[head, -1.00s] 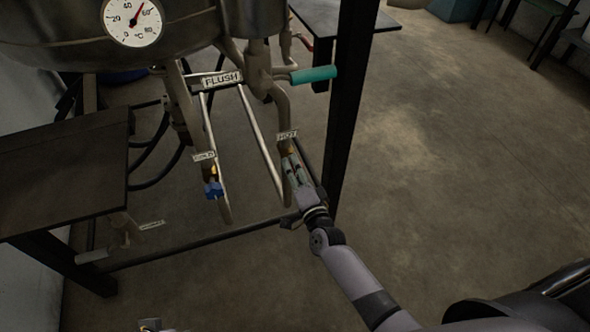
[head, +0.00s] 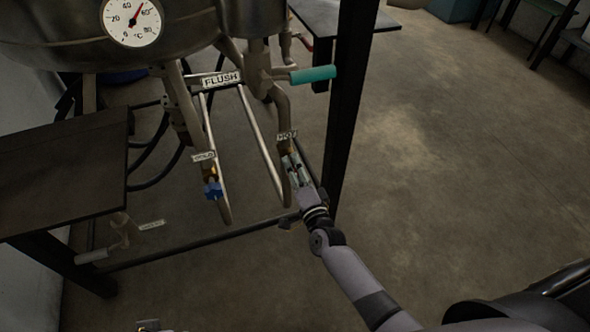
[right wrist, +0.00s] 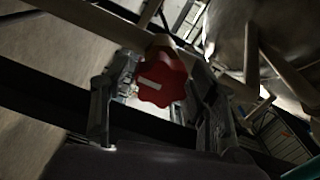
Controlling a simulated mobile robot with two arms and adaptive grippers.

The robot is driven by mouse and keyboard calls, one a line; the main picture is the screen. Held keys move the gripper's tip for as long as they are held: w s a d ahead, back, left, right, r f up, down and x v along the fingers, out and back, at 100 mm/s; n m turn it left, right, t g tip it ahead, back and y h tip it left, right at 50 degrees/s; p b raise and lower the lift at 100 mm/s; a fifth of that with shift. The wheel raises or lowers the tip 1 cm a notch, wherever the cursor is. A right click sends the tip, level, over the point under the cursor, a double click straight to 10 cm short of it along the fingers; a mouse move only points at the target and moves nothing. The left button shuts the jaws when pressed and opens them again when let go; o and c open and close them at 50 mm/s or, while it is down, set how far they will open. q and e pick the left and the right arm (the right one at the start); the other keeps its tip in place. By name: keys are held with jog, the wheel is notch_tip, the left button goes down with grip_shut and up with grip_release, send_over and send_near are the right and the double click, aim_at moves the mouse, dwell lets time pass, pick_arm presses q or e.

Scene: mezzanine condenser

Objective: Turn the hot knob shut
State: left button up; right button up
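The hot knob (right wrist: 162,78) is red and lobed with a white bar on its face, seen in the right wrist view. It sits between the two fingers of my right gripper (right wrist: 158,112), with a visible gap at the sides, so the gripper looks open around it. In the head view my right gripper (head: 296,170) is at the pipe just below the HOT label (head: 287,135) and hides the knob there. A small part at the bottom edge of the head view, probably my left gripper (head: 149,326), shows too little to judge.
A blue knob (head: 212,189) hangs on the neighbouring pipe under another label (head: 204,156). A FLUSH label (head: 221,79), a teal handle (head: 313,74) and a dial (head: 131,20) are above. A black post (head: 350,95) stands close right of my gripper. Floor is open further right.

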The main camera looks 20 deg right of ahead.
jog(key=shift+o, duration=0.4)
jog(key=s, duration=1.2)
jog(key=shift+d, duration=0.2)
